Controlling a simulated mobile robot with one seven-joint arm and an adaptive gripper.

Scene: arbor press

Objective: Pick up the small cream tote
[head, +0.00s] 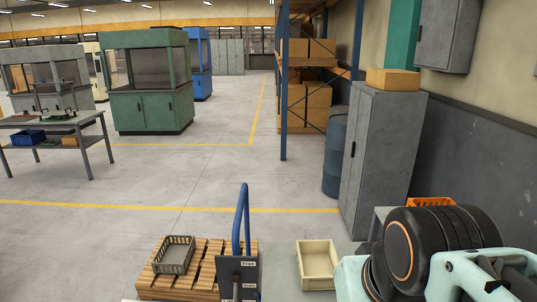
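The small cream tote (317,258) is near the bottom of the head view, right of centre. It is open-topped, shows its inside as empty, and sits upright on a grey surface. Parts of my arm fill the lower right corner, to the right of the tote. My gripper is not in view, so its state and its distance from the tote cannot be seen.
Left of the tote stand a blue curved bar (240,222) with a dark panel (238,275), and a slatted wooden pallet (205,255) bearing a grey crate (174,256). An orange crate (427,202) and grey cabinet (378,155) are right. Open floor lies ahead.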

